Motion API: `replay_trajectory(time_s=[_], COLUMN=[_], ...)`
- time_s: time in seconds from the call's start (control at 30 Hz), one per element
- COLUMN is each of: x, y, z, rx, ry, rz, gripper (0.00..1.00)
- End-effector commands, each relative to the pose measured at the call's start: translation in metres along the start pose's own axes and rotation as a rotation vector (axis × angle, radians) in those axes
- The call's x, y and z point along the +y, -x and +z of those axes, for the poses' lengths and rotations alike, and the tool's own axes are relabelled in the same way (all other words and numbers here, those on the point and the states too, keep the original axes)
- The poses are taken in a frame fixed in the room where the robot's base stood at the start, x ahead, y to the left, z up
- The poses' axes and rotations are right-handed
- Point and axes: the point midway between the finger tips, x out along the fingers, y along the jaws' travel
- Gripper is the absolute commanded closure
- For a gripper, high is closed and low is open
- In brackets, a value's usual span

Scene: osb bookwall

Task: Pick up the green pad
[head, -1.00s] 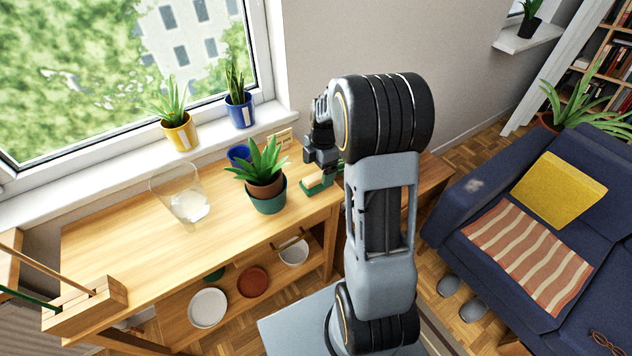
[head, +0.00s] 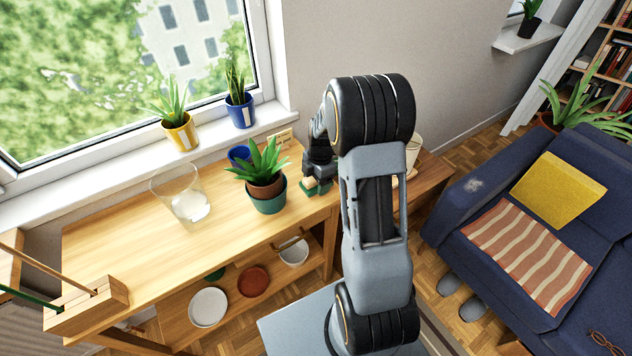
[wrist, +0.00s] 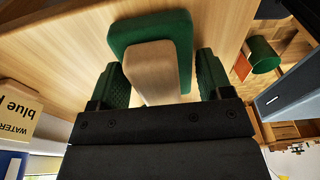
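The green pad (wrist: 150,32) lies on the wooden table, with a pale wooden block (wrist: 152,68) on top of it like a grip. In the head view, part of the green pad (head: 309,190) shows below my gripper (head: 318,172), beside the potted plant. In the wrist view, my gripper (wrist: 162,72) is open, one green-tipped finger on each side of the wooden block. A gap shows on the right side; on the left, I cannot tell whether the finger touches. The pad's near part is hidden by the block and my gripper.
A plant in a teal pot (head: 269,200) stands close left of my gripper, with a blue pot (head: 239,155) behind it. A clear glass vessel (head: 186,200) stands farther left. A beige lettered block (wrist: 18,110) shows in the wrist view.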

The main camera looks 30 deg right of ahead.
Motion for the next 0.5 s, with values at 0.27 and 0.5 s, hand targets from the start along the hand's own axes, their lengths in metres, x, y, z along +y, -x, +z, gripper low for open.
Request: replay_trajectory(time_s=[0.27, 0.5], x=[0.0000, 0.0001], y=[0.0002, 0.0004], z=[0.0001, 0.0001], rx=[0.000, 0.000], ry=[0.000, 0.000], rz=[0.000, 0.000], gripper=[0.54, 0.60])
